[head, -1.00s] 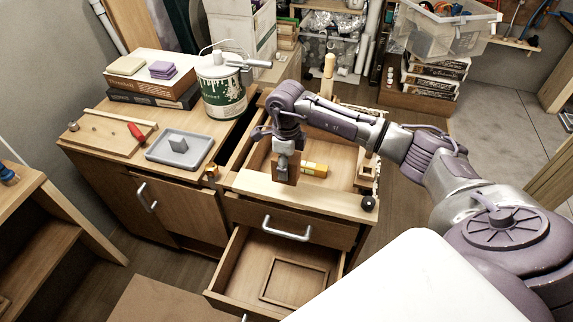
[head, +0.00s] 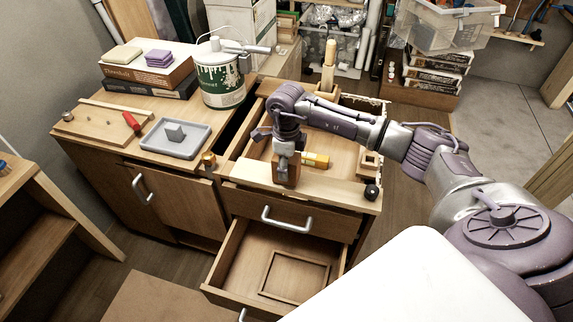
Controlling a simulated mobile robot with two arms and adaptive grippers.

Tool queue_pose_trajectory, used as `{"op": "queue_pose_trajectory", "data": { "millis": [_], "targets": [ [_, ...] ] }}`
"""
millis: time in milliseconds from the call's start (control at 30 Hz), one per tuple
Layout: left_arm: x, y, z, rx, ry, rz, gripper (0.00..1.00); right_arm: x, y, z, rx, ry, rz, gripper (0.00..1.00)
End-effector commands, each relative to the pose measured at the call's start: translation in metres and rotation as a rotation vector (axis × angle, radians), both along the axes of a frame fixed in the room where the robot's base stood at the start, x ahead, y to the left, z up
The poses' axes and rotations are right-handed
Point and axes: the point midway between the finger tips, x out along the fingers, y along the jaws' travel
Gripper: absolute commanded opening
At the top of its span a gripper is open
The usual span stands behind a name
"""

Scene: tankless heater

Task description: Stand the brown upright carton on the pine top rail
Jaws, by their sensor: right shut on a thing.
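The brown upright carton (head: 286,176) is held upright in my right gripper (head: 287,158), which is shut on it from above. The fingers hide part of the carton. The pine top rail (head: 328,189) is the pale board along the front of the open-topped cabinet. The carton's lower end overlaps the rail in the picture, left of its middle; I cannot tell whether it touches. My left gripper is not in view.
A yellow box (head: 316,160) lies just behind the carton. A dark round knob (head: 371,192) is at the rail's right end, and a small brass piece (head: 209,159) is to the left. An open drawer (head: 236,262) juts out below. The rail's right stretch is clear.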

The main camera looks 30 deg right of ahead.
Motion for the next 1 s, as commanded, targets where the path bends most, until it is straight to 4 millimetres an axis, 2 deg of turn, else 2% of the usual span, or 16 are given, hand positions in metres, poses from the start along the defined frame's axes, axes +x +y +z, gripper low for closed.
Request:
{"op": "queue_pose_trajectory", "data": {
  "millis": [667,700,833,867,1000],
  "targets": [
    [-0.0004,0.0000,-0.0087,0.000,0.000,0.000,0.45,0.0001,0.0000,-0.0101,0.000,0.000,0.000,0.13],
    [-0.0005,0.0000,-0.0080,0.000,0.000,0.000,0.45,0.0002,-0.0001,-0.0093,0.001,-0.001,0.000,0.56],
    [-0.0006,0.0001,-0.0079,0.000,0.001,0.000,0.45,0.0001,0.0000,-0.0093,0.000,0.000,0.000,0.78],
    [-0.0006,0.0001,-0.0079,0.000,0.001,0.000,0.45,0.0001,0.0000,-0.0093,0.000,0.000,0.000,0.81],
    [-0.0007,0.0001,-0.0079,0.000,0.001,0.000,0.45,0.0000,0.0000,-0.0093,0.000,0.000,0.000,0.81]
  ]
}}
